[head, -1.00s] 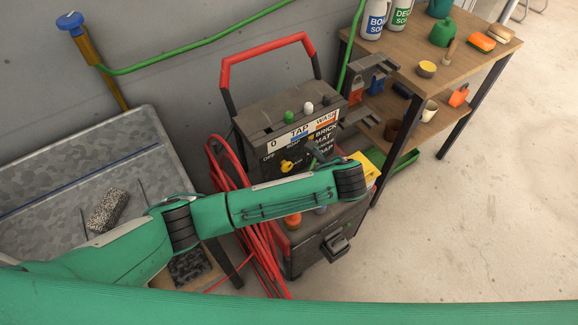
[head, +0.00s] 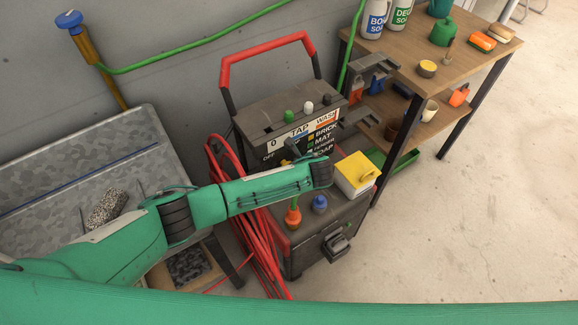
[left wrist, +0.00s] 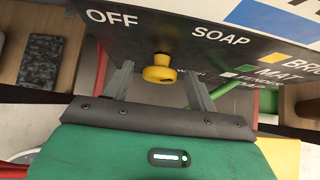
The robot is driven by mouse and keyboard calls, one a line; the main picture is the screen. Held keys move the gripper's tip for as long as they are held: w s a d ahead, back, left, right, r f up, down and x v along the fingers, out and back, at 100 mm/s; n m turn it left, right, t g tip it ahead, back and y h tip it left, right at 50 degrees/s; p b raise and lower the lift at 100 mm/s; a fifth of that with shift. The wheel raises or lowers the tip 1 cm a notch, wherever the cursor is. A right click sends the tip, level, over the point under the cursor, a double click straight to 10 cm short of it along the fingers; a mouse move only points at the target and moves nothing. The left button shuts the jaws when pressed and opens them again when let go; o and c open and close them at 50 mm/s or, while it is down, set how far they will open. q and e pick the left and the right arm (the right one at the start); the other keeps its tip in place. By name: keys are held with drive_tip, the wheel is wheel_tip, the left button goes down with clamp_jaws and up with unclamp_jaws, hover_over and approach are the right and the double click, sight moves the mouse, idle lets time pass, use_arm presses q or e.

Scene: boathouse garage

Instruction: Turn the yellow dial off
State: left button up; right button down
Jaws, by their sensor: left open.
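The yellow dial (left wrist: 160,72) sits on the dark panel (left wrist: 130,25) of the washer, below and between the words OFF and SOAP in the left wrist view. I cannot tell which word it points to. My left gripper (left wrist: 158,80) is open, with one grey finger on each side of the dial and gaps still showing. My right gripper is not in view.
A yellow box (head: 352,180), an orange bottle (head: 293,217) and a blue-capped item (head: 320,203) stand on the washer's lower deck. Red hose (head: 255,245) hangs at its left. A wooden shelf table (head: 440,75) with bottles stands right. The floor at right is clear.

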use_arm(q)
drive_tip(key=shift+f, duration=0.1)
drive_tip(key=shift+c, duration=0.7)
drive_tip(key=c, duration=0.8)
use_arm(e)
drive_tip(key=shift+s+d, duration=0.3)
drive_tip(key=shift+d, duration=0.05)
